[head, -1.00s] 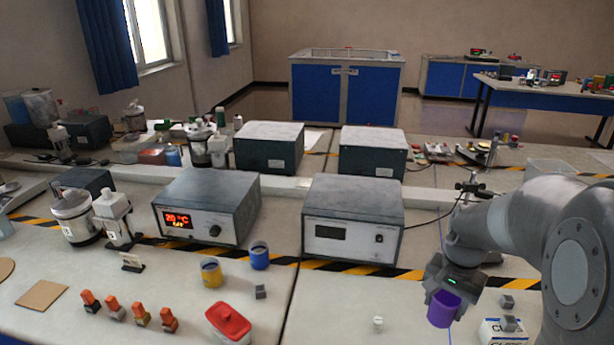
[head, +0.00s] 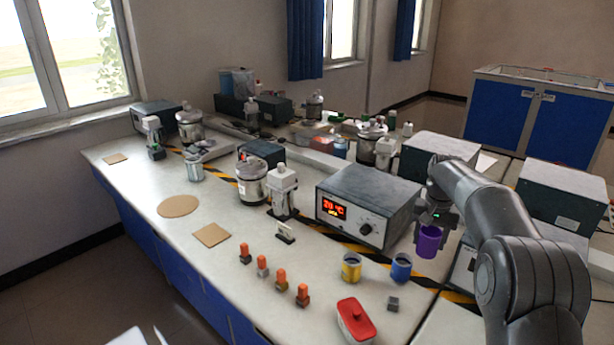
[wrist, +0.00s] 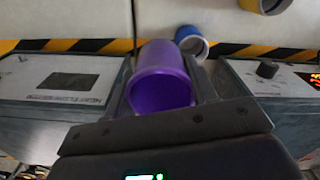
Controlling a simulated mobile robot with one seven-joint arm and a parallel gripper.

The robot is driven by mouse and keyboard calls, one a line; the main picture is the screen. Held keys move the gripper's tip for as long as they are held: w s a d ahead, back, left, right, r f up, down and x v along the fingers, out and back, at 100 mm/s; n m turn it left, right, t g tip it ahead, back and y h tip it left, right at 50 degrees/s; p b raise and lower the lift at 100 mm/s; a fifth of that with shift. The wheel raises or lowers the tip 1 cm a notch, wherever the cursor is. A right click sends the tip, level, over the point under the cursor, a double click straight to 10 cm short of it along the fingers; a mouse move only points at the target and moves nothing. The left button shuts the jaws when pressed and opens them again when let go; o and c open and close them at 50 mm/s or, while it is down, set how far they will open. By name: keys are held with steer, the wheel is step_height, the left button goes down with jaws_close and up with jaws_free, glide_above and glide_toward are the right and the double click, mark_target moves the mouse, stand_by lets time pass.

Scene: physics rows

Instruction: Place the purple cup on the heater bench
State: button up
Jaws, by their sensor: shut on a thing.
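The cup appears held above the bench (head: 235,265), just right of the grey box with a red 20 °C display (head: 333,209). No separate surface labelled as a heater bench shows; the box with the display stands on this long pale bench.
A blue cup (head: 401,268) and a yellow cup (head: 351,267) stand below the held cup in the picture. A red-lidded container (head: 356,318), orange-topped pieces (head: 281,279) and a brown square mat (head: 212,235) are further left. Bare bench surrounds the mats.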

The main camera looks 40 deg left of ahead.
steer(key=s+a+f+n, duration=0.2)
steer(key=s+a, duration=0.3)
steer(key=a, duration=0.4)
steer(key=s+a+f+n, duration=0.2)
steer(key=s+a, duration=0.2)
steer(key=a, duration=0.5)
steer(key=s+a+f+n, duration=0.1)
steer(key=s+a+n, duration=0.1)
steer(key=s+a, duration=0.5)
steer(key=shift+w+a+f, duration=0.35)
steer(key=shift+a+f, duration=0.05)
steer(key=shift+f, duration=1.3)
steer(key=shift+w+a+f, duration=0.4)
steer(key=shift+a+f, duration=0.05)
steer(key=shift+f, duration=1.25)
steer(key=shift+w+a+f, duration=0.35)
steer(key=shift+a+f, duration=0.05)
steer(key=shift+f, duration=1.3)
steer(key=shift+f, duration=0.15)
steer(key=o, duration=1)
step_height(320, 180, up, 8)
steer(key=shift+f, duration=0.1)
